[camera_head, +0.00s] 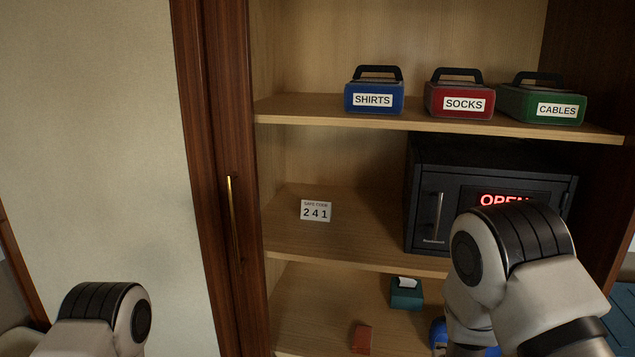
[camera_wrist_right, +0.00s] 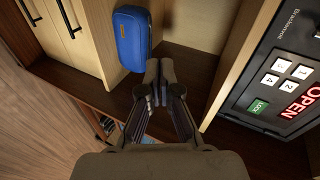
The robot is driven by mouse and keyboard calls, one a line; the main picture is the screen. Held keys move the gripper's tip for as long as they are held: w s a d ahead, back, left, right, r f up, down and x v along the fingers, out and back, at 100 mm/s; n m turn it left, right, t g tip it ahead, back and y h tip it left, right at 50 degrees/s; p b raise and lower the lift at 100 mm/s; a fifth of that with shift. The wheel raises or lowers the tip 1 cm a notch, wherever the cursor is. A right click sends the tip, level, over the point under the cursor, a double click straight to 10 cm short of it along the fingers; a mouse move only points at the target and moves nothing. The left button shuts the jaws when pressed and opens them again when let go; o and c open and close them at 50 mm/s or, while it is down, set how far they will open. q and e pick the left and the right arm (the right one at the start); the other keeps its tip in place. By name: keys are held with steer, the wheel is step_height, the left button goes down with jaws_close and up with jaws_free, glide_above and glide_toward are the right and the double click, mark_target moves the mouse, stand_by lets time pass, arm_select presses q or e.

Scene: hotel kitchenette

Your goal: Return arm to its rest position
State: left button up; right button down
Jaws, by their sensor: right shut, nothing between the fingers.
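My right arm (camera_head: 515,260) comes in at the lower right of the head view, in front of the shelves and part of the safe. Its gripper is hidden there. In the wrist view my right gripper (camera_wrist_right: 159,75) is shut and empty, its fingertips together. They point toward the shelf area beside a blue zipped pouch (camera_wrist_right: 131,38); whether they touch it I cannot tell. My left arm (camera_head: 102,318) shows only as a link at the lower left; its gripper is out of view.
The black safe (camera_head: 425,205) on the middle shelf reads OPEN; its keypad (camera_wrist_right: 290,75) is right of my gripper. A code card (camera_head: 316,211) reads 241. Boxes SHIRTS (camera_head: 375,98), SOCKS (camera_head: 460,100) and CABLES (camera_head: 541,104) stand above.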

steer(key=s+d+f+n+g+y, duration=0.1)
steer(key=s+f+n+g, duration=0.25)
steer(key=s+f, duration=0.8)
steer(key=s+a+f+n+g+y, duration=0.1)
steer(key=s+f+n+g, duration=0.3)
steer(key=s+n, duration=0.4)
steer(key=s+a+f+n+g+y, duration=0.2)
steer(key=s+n+g, duration=0.3)
steer(key=s, duration=1.1)
steer(key=f+n, duration=0.1)
steer(key=n, duration=0.2)
steer(key=shift+a+f, duration=0.15)
steer(key=shift+f, duration=0.2)
